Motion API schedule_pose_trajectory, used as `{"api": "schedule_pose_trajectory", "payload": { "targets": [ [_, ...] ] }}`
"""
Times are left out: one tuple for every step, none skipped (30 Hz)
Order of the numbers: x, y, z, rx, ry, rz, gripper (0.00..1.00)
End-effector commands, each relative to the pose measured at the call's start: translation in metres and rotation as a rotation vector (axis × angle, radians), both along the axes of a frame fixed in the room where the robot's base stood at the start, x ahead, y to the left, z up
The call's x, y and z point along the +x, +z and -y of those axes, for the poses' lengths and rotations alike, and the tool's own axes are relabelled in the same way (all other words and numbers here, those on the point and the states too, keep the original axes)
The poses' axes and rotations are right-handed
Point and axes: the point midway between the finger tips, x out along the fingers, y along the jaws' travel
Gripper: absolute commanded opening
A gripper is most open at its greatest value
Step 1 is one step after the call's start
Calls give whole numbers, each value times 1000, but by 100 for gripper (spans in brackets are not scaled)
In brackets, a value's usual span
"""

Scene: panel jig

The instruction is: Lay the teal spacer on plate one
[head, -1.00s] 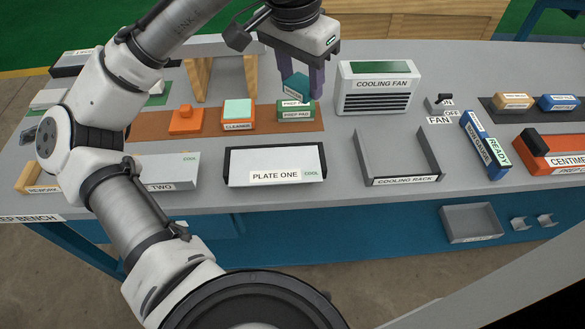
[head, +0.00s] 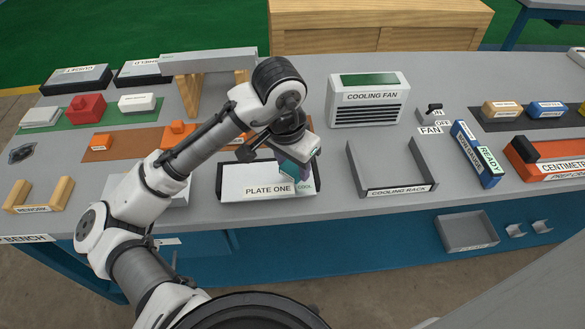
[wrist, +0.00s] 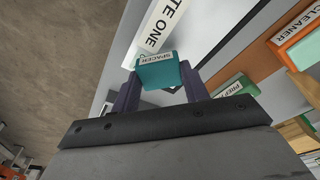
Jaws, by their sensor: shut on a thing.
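The teal spacer (wrist: 157,74), a small block with a white SPACER label, is between my gripper's two purple fingers in the wrist view. My gripper (head: 294,172) is shut on it, and the hand hides most of the spacer in the head view. Plate one (head: 241,180) is a pale flat plate with dark edges and a front label reading PLATE ONE and COOL. My gripper is over its right end. Part of the plate's label (wrist: 160,24) shows beyond the spacer in the wrist view. I cannot tell whether the spacer touches the plate.
The cooling rack (head: 392,190) stands right of plate one, with the cooling fan (head: 368,101) behind it. My arm covers much of plate two (head: 160,192) on the left. A grey-topped wooden stand (head: 209,62) is at the back. The grey bench between plate and rack is clear.

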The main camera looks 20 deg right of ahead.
Motion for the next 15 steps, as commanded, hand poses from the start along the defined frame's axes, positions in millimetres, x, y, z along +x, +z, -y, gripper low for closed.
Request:
{"api": "schedule_pose_trajectory", "payload": {
  "targets": [
    [0, -9, -1, 0, 2, -2, 22],
    [0, -13, -1, 0, 2, -2, 22],
    [0, -17, 0, 0, 1, -2, 22],
    [0, -19, 0, 0, 1, -2, 22],
    [0, -21, 0, -1, 1, -1, 22],
    [0, -22, 0, -1, 1, 0, 22],
    [0, -22, 0, -1, 1, 0, 22],
    [0, -22, 0, -1, 1, 0, 22],
    [0, -22, 0, -1, 1, 0, 22],
    [0, -22, 0, -1, 1, 0, 22],
    [0, -22, 0, -1, 1, 0, 22],
    [0, -22, 0, -1, 1, 0, 22],
    [0, -22, 0, -1, 1, 0, 22],
    [0, -23, 0, -1, 1, -1, 22],
    [0, -24, 0, -1, 1, -1, 22]
  ]
}}
